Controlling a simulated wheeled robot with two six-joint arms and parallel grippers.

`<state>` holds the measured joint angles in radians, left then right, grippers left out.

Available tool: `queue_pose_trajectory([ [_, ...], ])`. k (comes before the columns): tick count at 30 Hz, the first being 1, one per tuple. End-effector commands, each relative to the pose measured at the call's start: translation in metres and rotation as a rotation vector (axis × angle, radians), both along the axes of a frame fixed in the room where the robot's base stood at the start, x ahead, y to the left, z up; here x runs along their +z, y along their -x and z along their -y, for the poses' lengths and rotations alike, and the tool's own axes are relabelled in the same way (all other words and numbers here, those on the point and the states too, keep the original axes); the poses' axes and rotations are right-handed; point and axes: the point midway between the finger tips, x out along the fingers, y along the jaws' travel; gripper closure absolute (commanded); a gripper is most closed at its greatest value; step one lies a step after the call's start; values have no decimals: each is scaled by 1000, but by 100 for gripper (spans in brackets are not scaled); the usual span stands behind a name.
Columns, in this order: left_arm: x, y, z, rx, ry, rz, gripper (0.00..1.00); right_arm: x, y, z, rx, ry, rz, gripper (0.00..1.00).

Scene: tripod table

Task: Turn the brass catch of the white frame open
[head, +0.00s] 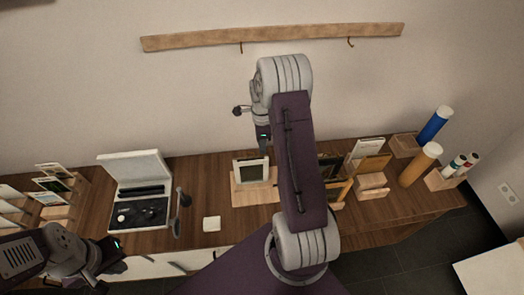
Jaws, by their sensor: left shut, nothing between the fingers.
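A small white frame (237,172) with a grey pane stands on a wooden stand (236,197) in the middle of the table. Its brass catch is too small to make out. My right gripper (263,146) hangs above and just behind the frame, apart from it as far as I can tell. Whether its fingers are open or shut does not show. My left gripper (112,252) is shut and empty at the table's front left, well away from the frame.
An open grey case (137,168) with dark contents stands left of the frame. A white square block (211,224) lies in front. Wooden racks with cards (56,186) are at the left; stands and blue (433,126) and orange (419,165) tubes at the right. My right arm hides the table's middle.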

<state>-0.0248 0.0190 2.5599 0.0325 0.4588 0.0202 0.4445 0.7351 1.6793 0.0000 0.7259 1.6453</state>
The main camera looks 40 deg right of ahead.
Motion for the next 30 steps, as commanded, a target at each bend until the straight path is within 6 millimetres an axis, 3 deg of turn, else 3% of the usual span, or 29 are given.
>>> queue_pose_trajectory([
  [3,-10,0,0,0,0,0,100,24,-1,1,0,3,5,74],
  [9,-13,0,0,0,0,0,100,50,0,0,0,1,2,74],
  [26,-14,0,0,0,0,0,100,52,0,-2,4,0,-1,74],
  [29,-24,0,0,0,0,0,100,55,-13,-18,54,13,28,74],
  [30,-30,0,0,0,0,0,100,60,-19,-32,90,22,52,74],
])
